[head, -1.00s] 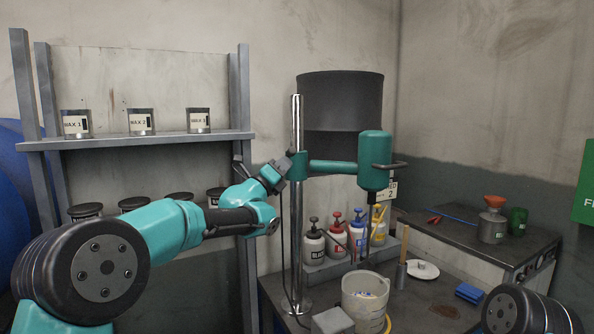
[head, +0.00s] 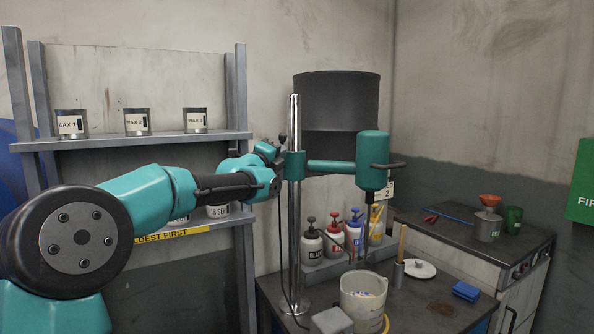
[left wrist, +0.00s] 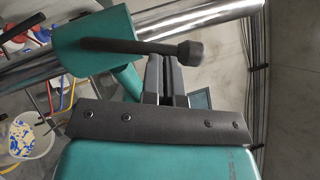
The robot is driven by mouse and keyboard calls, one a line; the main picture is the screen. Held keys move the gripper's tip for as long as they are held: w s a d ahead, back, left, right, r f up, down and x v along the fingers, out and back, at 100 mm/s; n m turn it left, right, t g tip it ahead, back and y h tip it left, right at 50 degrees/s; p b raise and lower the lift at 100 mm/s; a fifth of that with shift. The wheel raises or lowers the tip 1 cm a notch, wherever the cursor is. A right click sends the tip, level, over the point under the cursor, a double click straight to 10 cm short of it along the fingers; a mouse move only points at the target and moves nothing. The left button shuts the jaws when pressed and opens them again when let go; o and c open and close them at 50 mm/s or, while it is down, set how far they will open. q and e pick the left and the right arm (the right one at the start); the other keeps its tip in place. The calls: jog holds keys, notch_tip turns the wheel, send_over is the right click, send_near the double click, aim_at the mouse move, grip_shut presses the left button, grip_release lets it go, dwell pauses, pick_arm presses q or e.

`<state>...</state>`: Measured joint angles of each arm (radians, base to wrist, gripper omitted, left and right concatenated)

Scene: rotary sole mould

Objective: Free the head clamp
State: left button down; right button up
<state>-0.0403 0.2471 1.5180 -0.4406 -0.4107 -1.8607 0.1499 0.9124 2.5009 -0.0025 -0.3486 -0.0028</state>
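The head clamp (head: 294,165) is a teal block around the upright chrome column. Its dark lever (head: 282,147) stands up on the left side of the block. In the left wrist view the teal clamp (left wrist: 95,48) is at upper left, and its lever (left wrist: 150,47) runs right to a round black knob. My left gripper (head: 276,158) is right beside the lever. In the left wrist view its dark fingers (left wrist: 166,68) are close together with their tips at the lever, which crosses them. I cannot tell whether they grip it. My right gripper is out of view.
A teal arm carries the drill-like head (head: 372,162) right of the column. Several pump bottles (head: 333,240) and a white bucket (head: 363,300) stand on the bench below. A shelf with wax tins (head: 137,122) is behind my left arm.

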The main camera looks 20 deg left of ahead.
pick_arm(q)
jog(key=shift+w+r, duration=0.1)
dwell(0.3)
jog(key=d+v, duration=0.2)
jog(key=v, duration=1.1)
jog(key=shift+d, duration=0.35)
